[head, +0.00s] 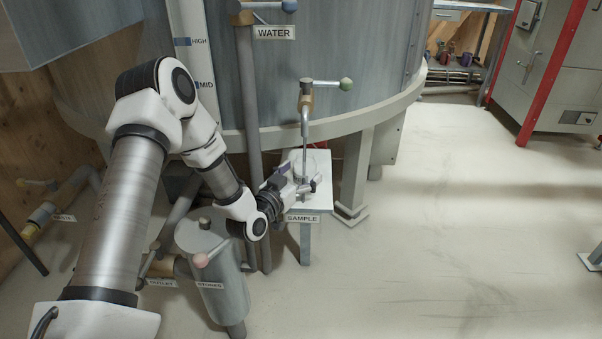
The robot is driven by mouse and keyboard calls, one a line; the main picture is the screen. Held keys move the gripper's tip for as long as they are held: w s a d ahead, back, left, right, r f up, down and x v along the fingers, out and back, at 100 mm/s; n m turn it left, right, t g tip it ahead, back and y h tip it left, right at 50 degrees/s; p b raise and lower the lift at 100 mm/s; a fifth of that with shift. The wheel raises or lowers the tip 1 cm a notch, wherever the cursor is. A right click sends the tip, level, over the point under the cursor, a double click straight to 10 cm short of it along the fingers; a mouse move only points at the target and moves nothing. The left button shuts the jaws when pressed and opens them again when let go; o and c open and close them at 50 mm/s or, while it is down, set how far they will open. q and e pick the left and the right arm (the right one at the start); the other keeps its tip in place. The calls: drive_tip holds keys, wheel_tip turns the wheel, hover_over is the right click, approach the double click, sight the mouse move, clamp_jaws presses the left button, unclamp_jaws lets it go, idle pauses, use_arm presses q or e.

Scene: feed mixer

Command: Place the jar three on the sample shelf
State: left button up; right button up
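The sample shelf (322,201) is a small pale stand with a SAMPLE label on its front edge, below a tap with a green-tipped handle. A pale, see-through round shape, probably a jar (312,163), shows at the shelf under the tap's thin spout. No number is readable on it. My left gripper (304,182) is over the shelf, its fingers close to this jar. The gripper covers part of it, so I cannot tell whether the fingers grip it or whether it rests on the shelf. My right gripper is out of view.
A large grey tank (330,60) stands right behind the shelf. A grey cylinder (222,275) labelled STONES stands in front and to the left, close to my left arm. Small dark items (451,53) sit on a far rack. The floor at right is clear.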

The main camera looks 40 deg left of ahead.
use_arm(q)
drive_tip(key=shift+r, duration=0.15)
drive_tip(key=s+p, duration=0.3)
drive_tip(key=s, duration=0.9)
drive_tip(key=shift+d+p, duration=0.2)
drive_tip(key=shift+p, duration=0.15)
